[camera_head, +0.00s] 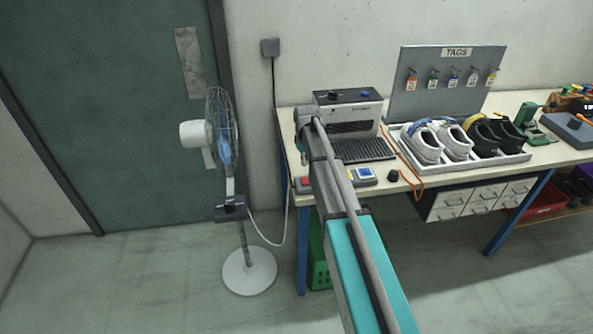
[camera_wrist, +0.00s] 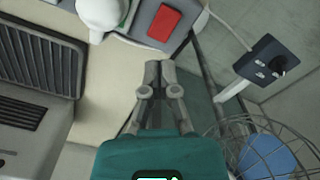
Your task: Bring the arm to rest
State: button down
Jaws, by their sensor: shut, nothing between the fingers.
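My gripper (camera_wrist: 160,68) shows in the wrist view with its two fingers together and nothing between them. It hangs over the left end of the workbench, above the floor side of the bench edge as seen in the wrist view. In the head view my arm reaches from the bottom up to the bench's left end. There its fingers cannot be made out, hidden by the arm. A red button box (camera_wrist: 163,22) lies just beyond the fingertips in the wrist view, apart from them. The same red button shows in the head view (camera_head: 303,182).
The bench (camera_head: 408,179) carries a grilled machine (camera_head: 350,128), a tray (camera_head: 514,156) of white and black shoes and a tag board (camera_head: 447,82). A fan (camera_head: 222,130) stands close left of the bench; its cage (camera_wrist: 262,150) is near my gripper.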

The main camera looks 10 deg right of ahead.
jog(key=s+a+m, duration=0.1)
jog(key=s+m, duration=0.5)
jog(key=s, duration=2.3)
jog(key=shift+a, duration=0.4)
notch_tip(320, 180, up, 7)
jog(key=n+p, duration=0.7)
jog(key=n, duration=1.1)
send_over(306, 183)
jog(key=shift+r, duration=0.2)
jog(key=shift+f, duration=0.2)
notch_tip(306, 183, down, 14)
jog(key=b, duration=1.3)
jog(key=shift+r+b, duration=0.2)
jog(key=shift+b, duration=0.1)
